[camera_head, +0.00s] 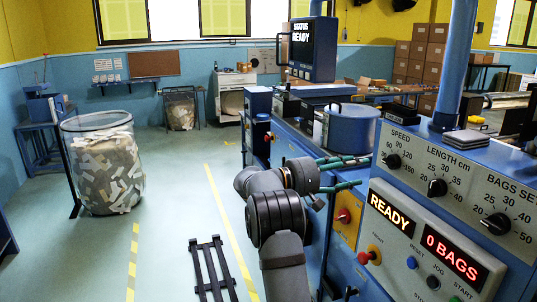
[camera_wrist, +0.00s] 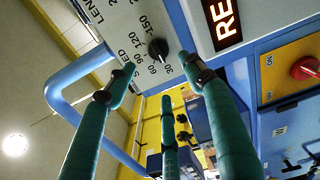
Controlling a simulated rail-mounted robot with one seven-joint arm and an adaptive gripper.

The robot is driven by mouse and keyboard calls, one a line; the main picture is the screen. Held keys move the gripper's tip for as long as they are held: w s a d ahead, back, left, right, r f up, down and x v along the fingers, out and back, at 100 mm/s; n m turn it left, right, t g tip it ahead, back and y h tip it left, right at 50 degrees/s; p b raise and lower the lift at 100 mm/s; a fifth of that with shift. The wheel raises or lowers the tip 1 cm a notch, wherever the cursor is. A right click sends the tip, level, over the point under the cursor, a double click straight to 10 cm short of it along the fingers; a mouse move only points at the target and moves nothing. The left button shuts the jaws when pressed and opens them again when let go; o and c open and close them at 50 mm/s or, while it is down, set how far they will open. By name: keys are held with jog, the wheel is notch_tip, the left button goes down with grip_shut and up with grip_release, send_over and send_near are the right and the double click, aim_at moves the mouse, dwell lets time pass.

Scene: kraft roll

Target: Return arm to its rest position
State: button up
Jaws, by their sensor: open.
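My gripper (camera_head: 364,171) has long teal fingers and is open and empty. My arm is stretched out along the blue machine's front. The fingertips point at the left end of the control panel, close to the black speed knob (camera_head: 392,161). In the wrist view the fingers of my gripper (camera_wrist: 158,72) are spread, with the speed knob (camera_wrist: 158,49) beyond and between the tips. I see no finger closed on the knob, and the exact gap cannot be told.
The panel (camera_head: 455,180) also carries a length knob (camera_head: 437,188), a bags knob (camera_head: 496,223), and displays reading READY (camera_head: 390,212) and 0 BAGS (camera_head: 451,257). A red knob (camera_head: 344,216) sits near my arm. A bin of scraps (camera_head: 104,165) stands left; floor between is mostly clear.

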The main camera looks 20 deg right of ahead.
aim_at(385, 163)
jog(key=d, duration=1.1)
jog(key=shift+w+d, duration=0.15)
jog(key=shift+d, duration=0.1)
jog(key=shift+a, duration=0.1)
